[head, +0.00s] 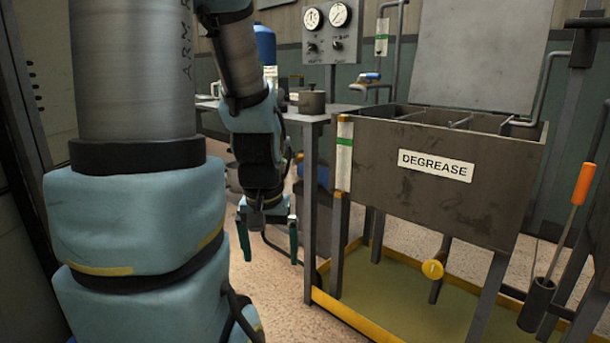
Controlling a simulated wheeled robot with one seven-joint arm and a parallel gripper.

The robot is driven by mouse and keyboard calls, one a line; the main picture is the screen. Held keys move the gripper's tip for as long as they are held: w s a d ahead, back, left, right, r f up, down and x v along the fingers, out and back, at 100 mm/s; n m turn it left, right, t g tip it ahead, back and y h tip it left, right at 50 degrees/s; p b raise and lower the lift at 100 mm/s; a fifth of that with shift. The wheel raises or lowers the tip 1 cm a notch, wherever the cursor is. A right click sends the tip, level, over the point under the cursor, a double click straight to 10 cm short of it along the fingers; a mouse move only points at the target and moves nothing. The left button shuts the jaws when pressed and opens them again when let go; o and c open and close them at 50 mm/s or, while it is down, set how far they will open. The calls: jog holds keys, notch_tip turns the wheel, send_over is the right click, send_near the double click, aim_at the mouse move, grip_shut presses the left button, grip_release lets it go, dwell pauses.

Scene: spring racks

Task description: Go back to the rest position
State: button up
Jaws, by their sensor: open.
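My gripper (269,245) hangs pointing down left of the middle of the head view. Its two dark green fingers are apart, and I see nothing between them. It is above the speckled floor, to the left of the table's front leg, and appears clear of it. My thick blue and grey arm fills the left side of the view and hides what is behind it.
A dark tank (380,170) labelled DEGREASE stands at the right, lid raised, inside a yellow-edged tray (365,322). An orange-handled tool (583,184) stands far right. Open floor (275,300) shows below my gripper.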

notch_tip(320, 180, up, 23)
jog(key=p, duration=2.1)
